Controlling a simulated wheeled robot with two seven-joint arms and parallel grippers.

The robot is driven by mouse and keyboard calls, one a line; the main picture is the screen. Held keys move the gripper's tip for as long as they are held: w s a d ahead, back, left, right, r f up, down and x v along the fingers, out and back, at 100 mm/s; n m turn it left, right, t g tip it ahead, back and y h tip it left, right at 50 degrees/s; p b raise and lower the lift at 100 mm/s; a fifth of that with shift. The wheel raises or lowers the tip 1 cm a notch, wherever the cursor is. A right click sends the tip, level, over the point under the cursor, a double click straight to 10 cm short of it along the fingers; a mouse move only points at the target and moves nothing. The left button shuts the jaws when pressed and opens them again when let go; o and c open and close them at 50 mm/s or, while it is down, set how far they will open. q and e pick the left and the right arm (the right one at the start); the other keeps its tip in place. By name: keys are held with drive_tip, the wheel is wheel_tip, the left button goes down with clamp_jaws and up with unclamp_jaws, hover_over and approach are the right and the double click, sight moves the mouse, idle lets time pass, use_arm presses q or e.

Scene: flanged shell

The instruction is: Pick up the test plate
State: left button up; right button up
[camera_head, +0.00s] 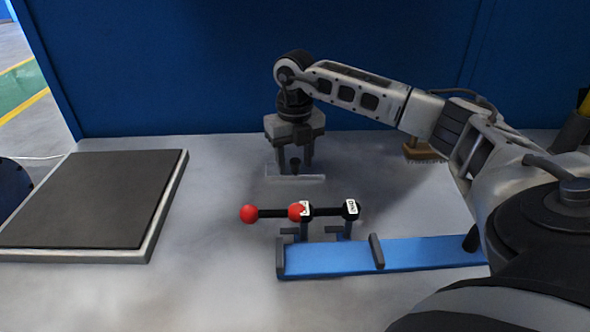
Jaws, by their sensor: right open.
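A small, pale, see-through plate (312,178), which looks like the test plate, lies on the grey tabletop near the back middle. A dark knob (295,164) stands up from it. My right gripper (294,168) points straight down over this plate. Its two fingers are apart, one on each side of the knob, with their tips close to the plate. I cannot tell whether the fingers touch the knob. Part of the plate is hidden behind the fingers. My left gripper is not in view.
A dark square plate in a pale frame (85,200) lies at the left. A wooden brush (424,151) lies behind my right arm. The front left table is clear.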

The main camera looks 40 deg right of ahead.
clamp_jaws()
drive_tip(key=shift+r, duration=0.1)
